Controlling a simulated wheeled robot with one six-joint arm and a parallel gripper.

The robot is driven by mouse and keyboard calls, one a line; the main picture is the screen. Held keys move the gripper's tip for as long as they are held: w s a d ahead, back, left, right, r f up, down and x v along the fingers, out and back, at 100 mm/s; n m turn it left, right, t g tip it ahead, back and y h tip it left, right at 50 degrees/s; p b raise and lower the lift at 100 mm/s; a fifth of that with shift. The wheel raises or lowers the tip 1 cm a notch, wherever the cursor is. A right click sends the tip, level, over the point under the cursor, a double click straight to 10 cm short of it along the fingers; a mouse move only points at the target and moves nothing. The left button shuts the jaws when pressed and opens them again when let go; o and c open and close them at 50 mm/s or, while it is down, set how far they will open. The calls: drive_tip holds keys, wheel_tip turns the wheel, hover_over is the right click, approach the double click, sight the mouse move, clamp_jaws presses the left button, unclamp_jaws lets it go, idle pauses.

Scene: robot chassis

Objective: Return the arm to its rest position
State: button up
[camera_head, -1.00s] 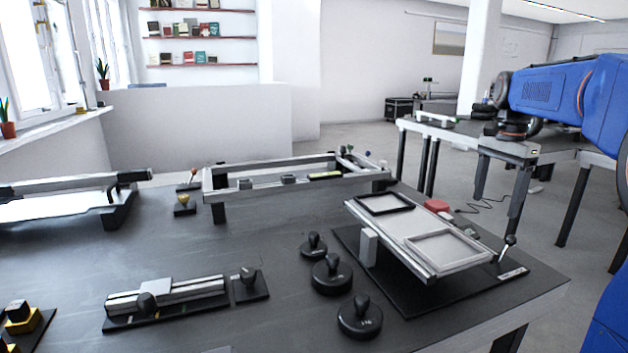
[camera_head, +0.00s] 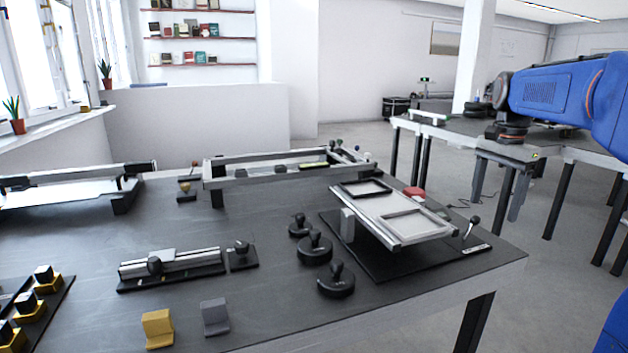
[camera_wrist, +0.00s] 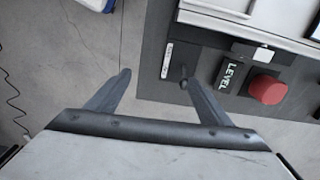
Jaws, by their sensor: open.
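My gripper shows in the wrist view (camera_wrist: 156,88) with its two grey fingers spread apart. Nothing is between them. The left finger is over the floor, and the right finger is over the dark table edge by the tilting device's base. In the head view my blue arm reaches in from the right, above and beyond the table's right end; the gripper's fingers cannot be made out there.
A tilting plate with two frames (camera_head: 388,213) stands on the dark table (camera_head: 190,270). Several black knobbed weights (camera_head: 315,249) stand beside it. A red button (camera_wrist: 268,89) and a LEVEL label (camera_wrist: 231,77) lie near my right finger. Another table (camera_head: 565,150) stands behind.

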drive_tip(key=s+a+f+n+t, duration=0.1)
drive_tip(key=s+a+f+n, duration=0.2)
drive_tip(key=s+a, duration=0.3)
drive_tip(key=s+a+f+n+t, duration=0.1)
drive_tip(key=s+a+f+n, duration=0.25)
drive_tip(key=s, duration=0.55)
drive_tip(key=s+a+f+n+t, duration=0.1)
drive_tip(key=s+a+f+n, duration=0.1)
drive_tip(key=s+f, duration=0.4)
drive_tip(key=s+a+f+n+t, duration=0.1)
drive_tip(key=s+a+f+n, duration=0.2)
drive_tip(key=s+f+n, duration=0.2)
drive_tip(key=s, duration=0.2)
drive_tip(key=shift+s+f+t, duration=0.3)
drive_tip(key=shift+s+f, duration=0.05)
drive_tip(key=shift+s, duration=0.05)
